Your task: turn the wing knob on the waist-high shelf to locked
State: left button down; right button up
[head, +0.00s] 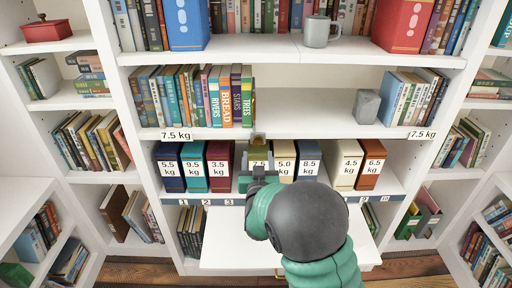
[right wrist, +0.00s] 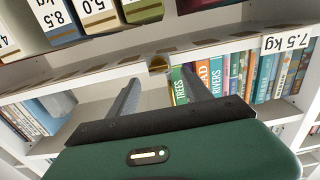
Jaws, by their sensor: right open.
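The wing knob (head: 259,138) looks like a small brass piece on the front edge of the shelf (head: 300,131) that carries the 7.5 kg tags. It also shows in the right wrist view (right wrist: 157,64), which sees the scene upside down. My right gripper (head: 259,152) is open just in front of that edge. In the wrist view its two fingers (right wrist: 156,78) lie on either side of the knob, apart from each other and with nothing clearly held. I cannot tell whether they touch the knob. Its wing angle is too small to read. My left gripper is out of view.
Weight-labelled binders (head: 193,168) stand on the shelf below, close to my right gripper. Books (head: 225,95) stand upright on the knob's shelf, with a grey block (head: 366,106) to the right. A white surface (head: 225,255) juts out low, below the binders.

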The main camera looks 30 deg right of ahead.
aim_at(258, 145)
jog(key=x, duration=0.5)
jog(key=shift+w+d, duration=0.1)
jog(key=shift+d, duration=0.2)
jog(key=shift+w+d, duration=0.2)
jog(key=shift+w, duration=0.35)
jog(key=shift+a, duration=0.1)
jog(key=shift+r, duration=0.1)
jog(key=shift+c, duration=0.5)
grip_shut()
